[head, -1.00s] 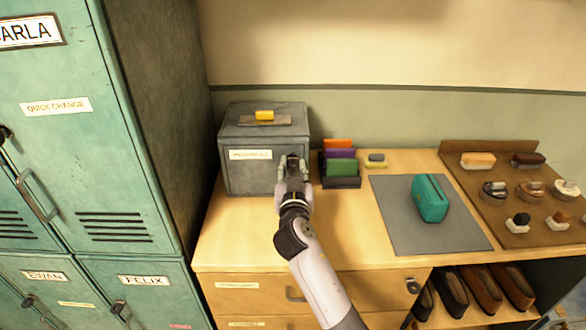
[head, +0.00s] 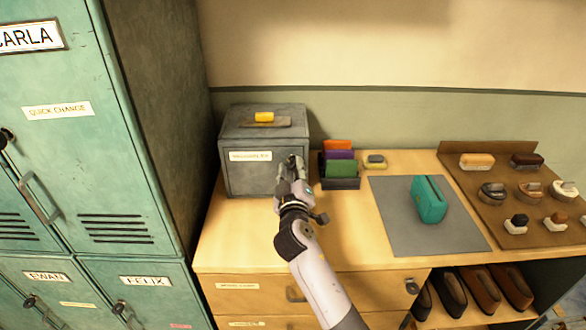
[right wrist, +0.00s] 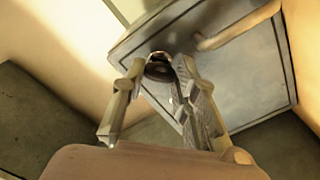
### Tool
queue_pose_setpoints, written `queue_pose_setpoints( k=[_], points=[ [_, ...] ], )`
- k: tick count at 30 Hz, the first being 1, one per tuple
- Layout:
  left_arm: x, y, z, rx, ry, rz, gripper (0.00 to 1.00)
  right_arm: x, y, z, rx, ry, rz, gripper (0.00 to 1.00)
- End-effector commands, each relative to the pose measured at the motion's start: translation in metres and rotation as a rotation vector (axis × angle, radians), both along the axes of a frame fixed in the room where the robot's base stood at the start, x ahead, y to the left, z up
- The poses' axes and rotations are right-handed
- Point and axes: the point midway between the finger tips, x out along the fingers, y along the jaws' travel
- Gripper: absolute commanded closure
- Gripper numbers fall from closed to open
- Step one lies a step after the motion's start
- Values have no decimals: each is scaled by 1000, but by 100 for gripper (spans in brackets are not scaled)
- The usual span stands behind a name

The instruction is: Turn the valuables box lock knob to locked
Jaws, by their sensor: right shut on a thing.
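The valuables box (head: 250,178) is a grey metal box with a white label on its front, at the back left of the wooden counter. Its lock knob is at the right of the front face, mostly hidden by my right gripper in the head view. In the right wrist view the dark round knob (right wrist: 160,70) shows between the fingertips. My right gripper (head: 291,168) is shut on the knob, its fingers on either side of it. The knob's setting cannot be read. My left gripper is not in view.
A yellow block (head: 264,117) lies on top of the box. A dark holder with coloured cards (head: 340,168) stands close to the right of the gripper. A teal case (head: 429,200) sits on a grey mat (head: 400,235). Green lockers (head: 90,130) stand on the left.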

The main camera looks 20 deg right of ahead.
Motion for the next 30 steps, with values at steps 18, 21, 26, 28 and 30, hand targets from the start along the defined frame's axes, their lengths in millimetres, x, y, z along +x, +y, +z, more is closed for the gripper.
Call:
queue_pose_setpoints(
  k=[18, 21, 26, 28, 30],
  points=[
    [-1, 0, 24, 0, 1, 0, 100, 0, 0, 3, -552, 156, 1, 100],
    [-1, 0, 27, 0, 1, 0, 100, 0, 0, 3, -625, 178, 1, 100],
    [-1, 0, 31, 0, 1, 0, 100, 0, 1, 2, -722, 205, 2, 100],
    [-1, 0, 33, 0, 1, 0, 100, 0, 1, 2, -755, 214, 2, 100],
    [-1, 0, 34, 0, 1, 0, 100, 0, 1, 2, -782, 221, 2, 100]
  ],
)
